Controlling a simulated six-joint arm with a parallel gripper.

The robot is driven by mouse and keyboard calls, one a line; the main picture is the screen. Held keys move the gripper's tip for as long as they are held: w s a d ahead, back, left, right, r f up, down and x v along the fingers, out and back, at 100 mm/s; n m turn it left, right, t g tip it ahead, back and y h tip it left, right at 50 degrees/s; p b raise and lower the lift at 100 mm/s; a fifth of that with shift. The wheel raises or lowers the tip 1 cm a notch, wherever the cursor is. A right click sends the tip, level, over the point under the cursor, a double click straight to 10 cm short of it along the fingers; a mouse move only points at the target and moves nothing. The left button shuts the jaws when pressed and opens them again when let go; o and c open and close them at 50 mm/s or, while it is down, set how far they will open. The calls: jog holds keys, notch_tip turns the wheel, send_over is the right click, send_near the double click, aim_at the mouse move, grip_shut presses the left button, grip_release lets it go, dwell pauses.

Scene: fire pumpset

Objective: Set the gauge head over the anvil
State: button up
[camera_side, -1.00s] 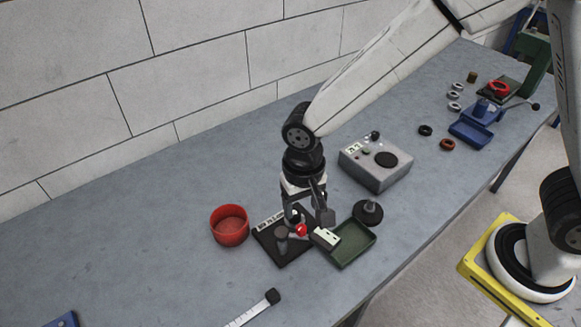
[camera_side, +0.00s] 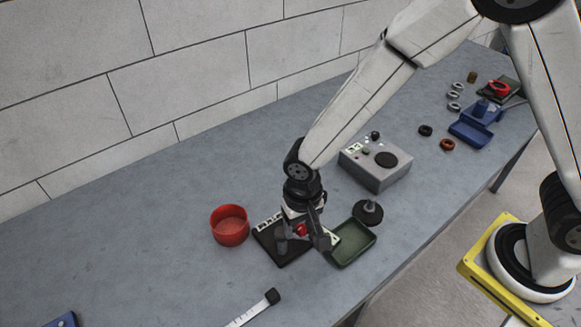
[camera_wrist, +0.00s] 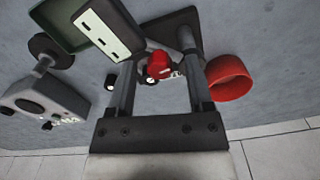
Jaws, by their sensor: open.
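The gauge has a dark base plate (camera_side: 284,257), with a grey post that looks like the anvil (camera_side: 281,246) on it. Its gauge head (camera_wrist: 108,30) is a dark block with a pale face and dark slots; in the side view it is mostly hidden behind my fingers and juts toward the green tray, off to the right of the post. A red knob (camera_wrist: 157,65) sits beside the head. My gripper (camera_wrist: 158,60) is open, low over the gauge, with the red knob showing between its fingers. I cannot tell whether a finger touches it.
A green tray (camera_side: 353,246) lies close right of the gauge, a red cup (camera_side: 230,228) to its left. A black round-based stand (camera_side: 367,214) and a grey control box (camera_side: 375,165) are behind right. A ruler (camera_side: 252,309) lies in front. The left bench is mostly clear.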

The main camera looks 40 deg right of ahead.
grip_shut()
jog(key=shift+r, duration=0.1)
dwell(1.2)
